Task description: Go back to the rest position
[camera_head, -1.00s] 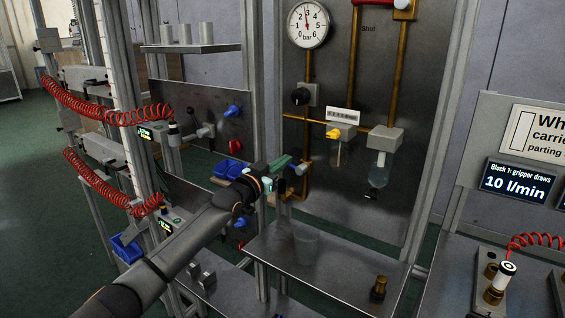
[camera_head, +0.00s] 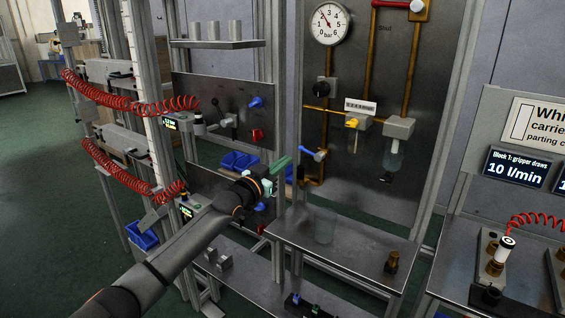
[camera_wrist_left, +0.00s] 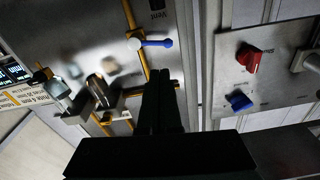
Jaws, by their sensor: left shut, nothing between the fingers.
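My left arm comes in from the lower left in the head view. My left gripper (camera_head: 281,164) is in front of the gap between the left valve panel and the gauge panel, left of the blue lever valve (camera_head: 313,154) and apart from it. In the left wrist view its dark fingers (camera_wrist_left: 160,98) lie together with nothing between them. The blue lever (camera_wrist_left: 157,43) shows beyond the fingertips there, on the metal panel. My right gripper is not in view.
The pressure gauge (camera_head: 330,23) and brass pipes are on the back panel. A steel shelf (camera_head: 345,250) bears a clear cup (camera_head: 325,226) and a brass fitting (camera_head: 391,262). Metal posts stand close to my arm. Red coiled hoses (camera_head: 120,95) hang at left. Green floor (camera_head: 45,190) is open at far left.

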